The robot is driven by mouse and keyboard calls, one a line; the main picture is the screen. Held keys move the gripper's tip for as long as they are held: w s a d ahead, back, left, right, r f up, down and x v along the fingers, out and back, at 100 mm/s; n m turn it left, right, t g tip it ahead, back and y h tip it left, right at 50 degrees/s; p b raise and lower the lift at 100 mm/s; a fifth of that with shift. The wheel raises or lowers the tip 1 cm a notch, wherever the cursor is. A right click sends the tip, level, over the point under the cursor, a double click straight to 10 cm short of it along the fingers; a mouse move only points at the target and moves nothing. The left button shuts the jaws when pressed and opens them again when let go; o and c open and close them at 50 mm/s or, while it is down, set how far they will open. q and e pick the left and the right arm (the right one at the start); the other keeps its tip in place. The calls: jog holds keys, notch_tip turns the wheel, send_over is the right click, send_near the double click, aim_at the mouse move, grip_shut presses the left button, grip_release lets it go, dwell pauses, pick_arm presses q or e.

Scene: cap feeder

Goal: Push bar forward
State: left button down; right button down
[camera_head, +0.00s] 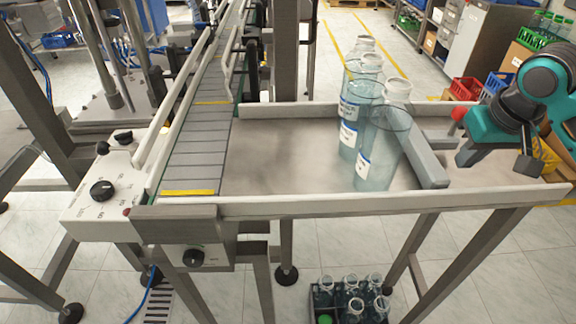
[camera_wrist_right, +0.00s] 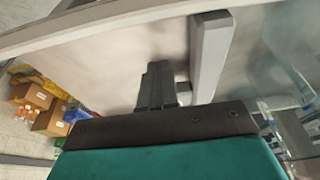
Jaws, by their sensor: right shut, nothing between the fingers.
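The grey bar (camera_head: 430,168) lies on the feeder table (camera_head: 270,155), just right of several clear bottles (camera_head: 385,140) with white labels. The bar also shows in the right wrist view (camera_wrist_right: 210,55), running away from a crosspiece at its side. My right gripper (camera_head: 468,158) is at the table's right end, to the right of the bar. Its fingers, seen in the right wrist view (camera_wrist_right: 157,72), are closed together and hold nothing. They appear beside the bar with a small gap; contact cannot be told. My left gripper is not in view.
A slatted conveyor (camera_head: 200,130) runs along the table's left side. A pale rail (camera_head: 350,204) edges the near side. A control box (camera_head: 105,188) stands at the left. A crate of bottles (camera_head: 350,300) sits on the floor. The table between conveyor and bottles is clear.

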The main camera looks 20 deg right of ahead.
notch_tip(320, 180, down, 3)
jog(key=shift+f, duration=0.1)
jog(key=w+a, duration=0.3)
jog(key=a, duration=1)
jog(key=w+a, duration=0.3)
jog(key=a, duration=1)
jog(key=w+a, duration=0.3)
jog(key=a, duration=1)
jog(key=shift+w+a, duration=0.25)
jog(key=shift+a, duration=0.1)
notch_tip(320, 180, up, 10)
jog(key=d, duration=0.2)
jog(key=shift+s, duration=0.25)
